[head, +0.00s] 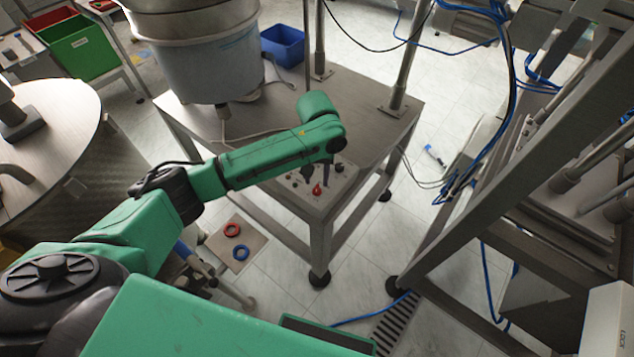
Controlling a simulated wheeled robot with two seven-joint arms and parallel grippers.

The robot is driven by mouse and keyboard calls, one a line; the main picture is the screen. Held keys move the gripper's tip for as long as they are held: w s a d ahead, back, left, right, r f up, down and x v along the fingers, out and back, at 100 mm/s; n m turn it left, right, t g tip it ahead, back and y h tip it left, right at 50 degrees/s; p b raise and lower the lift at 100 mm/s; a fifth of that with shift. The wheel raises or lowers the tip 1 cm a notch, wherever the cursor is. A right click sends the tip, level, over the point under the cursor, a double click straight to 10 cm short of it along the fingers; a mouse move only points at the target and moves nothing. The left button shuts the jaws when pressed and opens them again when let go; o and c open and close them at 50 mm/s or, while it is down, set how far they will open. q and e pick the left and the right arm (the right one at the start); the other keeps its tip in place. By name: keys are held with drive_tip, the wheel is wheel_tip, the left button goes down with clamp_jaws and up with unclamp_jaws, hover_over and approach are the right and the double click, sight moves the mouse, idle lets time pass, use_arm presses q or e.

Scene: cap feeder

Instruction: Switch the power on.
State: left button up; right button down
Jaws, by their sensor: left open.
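The control panel (304,200) is on the front corner of the metal feeder table. It carries a red knob (317,189) and several small dark controls. Which of them is the power switch, and how it is set, I cannot tell at this size. My left arm reaches in from the left, and my left gripper (318,176) points down over the panel, just behind the red knob. Its dark fingers are apart with nothing visible between them. The arm and fingers hide part of the panel, and I cannot tell whether they touch a control. My right gripper is out of view.
The feeder bowl (208,62) hangs over the metal table (372,132), whose posts (404,60) rise behind my gripper. A blue bin (283,45) is behind. A round table (62,110) is at left. A metal frame (500,190) with blue cables fills the right. Red and blue rings (232,229) lie low at left.

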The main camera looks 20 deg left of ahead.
sight(317, 187)
use_arm(q)
wheel_tip(317, 187, down, 4)
drive_tip(key=shift+r, duration=0.2)
clamp_jaws()
